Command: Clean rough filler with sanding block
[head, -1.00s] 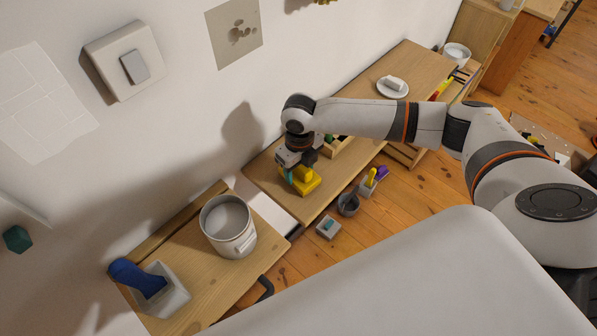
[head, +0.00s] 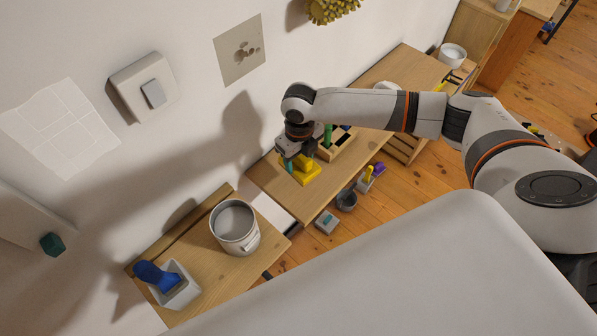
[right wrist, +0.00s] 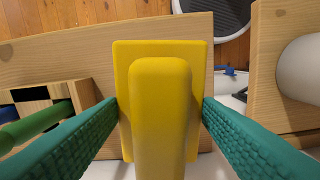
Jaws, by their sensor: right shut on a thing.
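The yellow sanding block (head: 302,174), a flat base with a raised handle, is on the wooden bench below the wall. In the right wrist view the sanding block (right wrist: 160,100) stands upright in the frame between the teal fingers. My right gripper (head: 290,162) is shut on its handle, with the fingers touching both sides. I cannot tell whether the block's base touches the bench. A beige patch with rough grey-brown filler spots (head: 239,50) is on the wall, above and left of the gripper and well apart from it.
A wooden box (head: 338,147) with a green-handled thing stands close beside the block. A metal bucket (head: 235,227) and a blue-handled tool in a white holder (head: 170,283) stand on the nearer bench. A switch (head: 145,88) sticks out from the wall.

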